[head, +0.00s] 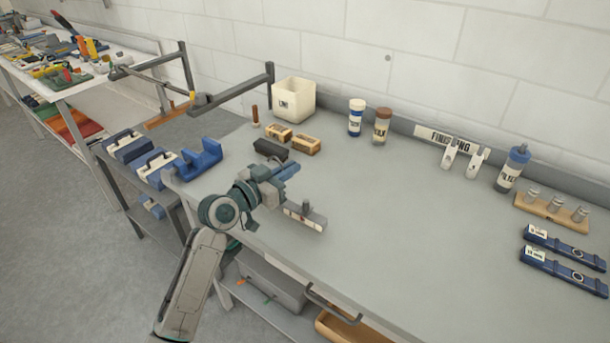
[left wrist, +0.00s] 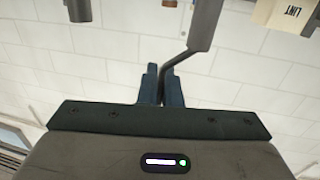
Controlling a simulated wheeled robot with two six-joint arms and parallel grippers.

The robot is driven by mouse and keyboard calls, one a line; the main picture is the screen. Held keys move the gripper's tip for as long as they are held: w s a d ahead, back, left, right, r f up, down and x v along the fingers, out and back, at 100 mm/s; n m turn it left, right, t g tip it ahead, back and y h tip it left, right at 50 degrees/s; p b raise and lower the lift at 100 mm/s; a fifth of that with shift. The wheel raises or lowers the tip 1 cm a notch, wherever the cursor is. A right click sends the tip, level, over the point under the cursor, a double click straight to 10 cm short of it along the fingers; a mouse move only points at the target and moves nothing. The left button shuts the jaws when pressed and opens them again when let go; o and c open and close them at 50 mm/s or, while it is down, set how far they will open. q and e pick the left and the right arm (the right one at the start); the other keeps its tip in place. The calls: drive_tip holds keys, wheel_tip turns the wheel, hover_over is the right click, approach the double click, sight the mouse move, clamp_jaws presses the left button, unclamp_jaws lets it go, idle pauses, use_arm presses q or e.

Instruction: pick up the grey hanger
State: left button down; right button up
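The grey hanger (head: 310,219) is a short grey bar with a pale label on its front and a thin dark stem. It is over the near left part of the grey counter, just right of my left gripper (head: 290,172). In the left wrist view the hanger's bar (left wrist: 205,22) is at the top, and its bent stem runs down between the two blue fingers of the left gripper (left wrist: 160,80). The fingers are close together around the stem. I cannot tell whether the bar touches the counter. My right gripper is not in view.
A white bin (head: 294,99), tan blocks (head: 305,145) and a dark block (head: 270,149) stand behind the gripper. A grey bracket arm (head: 232,92) is at the back left. Blue clamps (head: 565,268) lie far right. The counter's middle (head: 410,220) is clear.

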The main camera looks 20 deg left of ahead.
use_arm(q)
drive_tip(key=s+a+r+b, duration=0.1)
drive_tip(key=s+a+b, duration=0.1)
drive_tip(key=s+a, duration=0.5)
drive_tip(key=shift+s+a+b, duration=0.2)
drive_tip(key=shift+a+b, duration=0.15)
drive_tip(key=shift+a, duration=0.3)
